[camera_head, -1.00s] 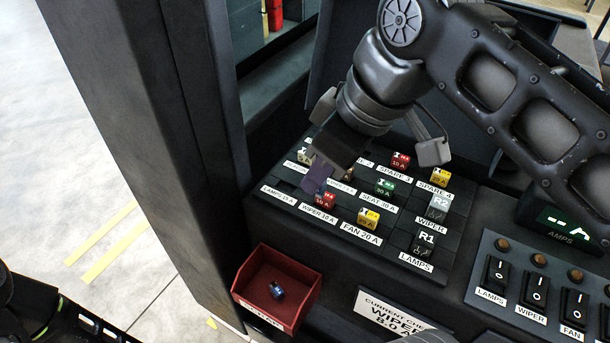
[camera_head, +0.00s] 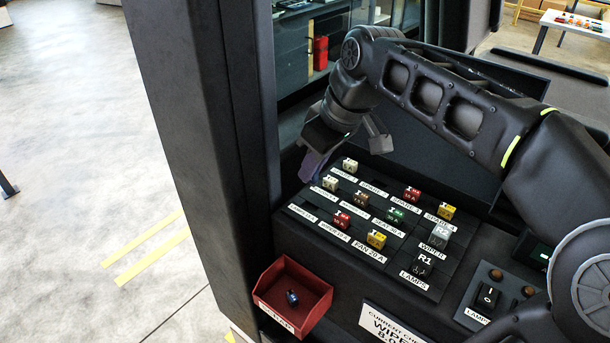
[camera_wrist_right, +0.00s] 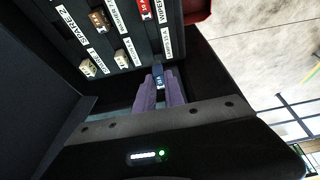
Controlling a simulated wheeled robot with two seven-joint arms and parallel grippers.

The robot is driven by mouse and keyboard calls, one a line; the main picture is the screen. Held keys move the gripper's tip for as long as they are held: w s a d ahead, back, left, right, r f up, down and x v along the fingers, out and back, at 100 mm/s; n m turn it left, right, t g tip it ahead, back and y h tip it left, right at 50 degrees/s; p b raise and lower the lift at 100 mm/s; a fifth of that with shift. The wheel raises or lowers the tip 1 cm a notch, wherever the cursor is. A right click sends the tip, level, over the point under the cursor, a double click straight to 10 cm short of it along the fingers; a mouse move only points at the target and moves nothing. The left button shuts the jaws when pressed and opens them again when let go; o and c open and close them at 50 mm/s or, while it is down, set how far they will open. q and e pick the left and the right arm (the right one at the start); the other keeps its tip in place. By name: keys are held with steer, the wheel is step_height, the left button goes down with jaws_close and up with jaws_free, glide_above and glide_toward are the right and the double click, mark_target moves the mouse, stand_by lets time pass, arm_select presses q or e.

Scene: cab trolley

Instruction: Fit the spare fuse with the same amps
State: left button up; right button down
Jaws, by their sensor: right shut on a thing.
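My right gripper (camera_head: 308,168) is just off the back left of the fuse panel (camera_head: 300,238), its purple fingers pointing down. In the right wrist view its fingers (camera_wrist_right: 159,92) are shut on a small blue fuse (camera_wrist_right: 158,74). The panel has red (camera_head: 342,218), yellow (camera_head: 376,239), brown (camera_head: 362,199), green (camera_head: 395,214) and white fuses (camera_head: 330,183). Spares at the back are white (camera_head: 350,165), red (camera_head: 411,194) and yellow (camera_head: 446,211). The SPARE 2 place and the front LAMPS 15 A place look empty. Another blue fuse (camera_head: 292,297) lies in the red bin (camera_head: 318,312). My left gripper is out of view.
Relays R2 (camera_head: 439,236) and R1 (camera_head: 423,263) stand on the panel's right. A dark pillar (camera_head: 205,140) rises to its left.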

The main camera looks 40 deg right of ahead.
mark_target(316, 184)
steer(key=shift+a, duration=0.1)
steer(key=shift+f+b, duration=2.3)
steer(key=shift+f, duration=0.55)
steer(key=shift+f+b, duration=0.6)
steer(key=shift+b, duration=0.05)
stand_by(1.0)
steer(key=c, duration=1.3)
jaws_free()
steer(key=shift+c, duration=0.2)
